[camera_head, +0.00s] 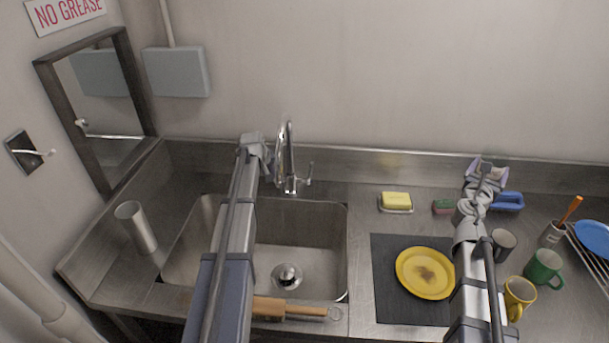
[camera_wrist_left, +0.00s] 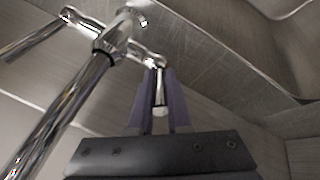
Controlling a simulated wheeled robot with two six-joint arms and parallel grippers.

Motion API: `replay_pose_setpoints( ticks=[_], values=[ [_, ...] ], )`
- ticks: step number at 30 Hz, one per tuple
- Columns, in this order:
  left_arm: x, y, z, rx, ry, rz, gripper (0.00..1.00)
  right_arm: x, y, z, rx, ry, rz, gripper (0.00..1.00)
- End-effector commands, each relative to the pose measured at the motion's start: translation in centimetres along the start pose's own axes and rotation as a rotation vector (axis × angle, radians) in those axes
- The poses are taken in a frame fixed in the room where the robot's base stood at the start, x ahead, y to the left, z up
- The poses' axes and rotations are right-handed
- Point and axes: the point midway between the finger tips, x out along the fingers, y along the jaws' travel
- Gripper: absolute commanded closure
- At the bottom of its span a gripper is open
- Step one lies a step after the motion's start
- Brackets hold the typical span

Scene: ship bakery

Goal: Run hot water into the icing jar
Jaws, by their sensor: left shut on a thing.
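The chrome tap (camera_head: 287,160) stands behind the sink (camera_head: 300,235); its spout curves up, and one handle shows on its right. In the left wrist view, the tap (camera_wrist_left: 80,90) has a lever handle between the purple fingers of my left gripper (camera_wrist_left: 160,80). My left gripper (camera_head: 257,150) is shut on that handle, left of the spout in the head view. My right gripper (camera_head: 487,170) is at the right, by the back ledge; I cannot tell what is between its fingers. I cannot identify the icing jar for certain in either view.
A steel cup (camera_head: 135,225) stands left of the sink. A yellow plate (camera_head: 424,272) sits on a dark mat (camera_head: 388,300). A soap dish (camera_head: 396,203), a green mug (camera_head: 544,268) and a yellow mug (camera_head: 517,297) are at right.

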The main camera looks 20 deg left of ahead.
Motion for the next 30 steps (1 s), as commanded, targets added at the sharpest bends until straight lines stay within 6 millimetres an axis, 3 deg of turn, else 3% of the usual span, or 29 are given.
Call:
replay_pose_setpoints(
  ticks=[1,18,30],
  values=[
    [0.3,-0.6,1.0,0.003,0.038,0.026,1.00,0.0,0.0,-1.4,0.000,0.000,0.000,0.81],
    [1.1,-1.6,2.5,0.044,0.444,0.304,1.00,0.0,0.2,-10.5,0.000,0.000,0.000,0.81],
    [1.1,-1.7,2.7,0.058,0.586,0.402,1.00,0.0,0.3,-14.0,0.000,0.000,0.000,0.81]
  ],
)
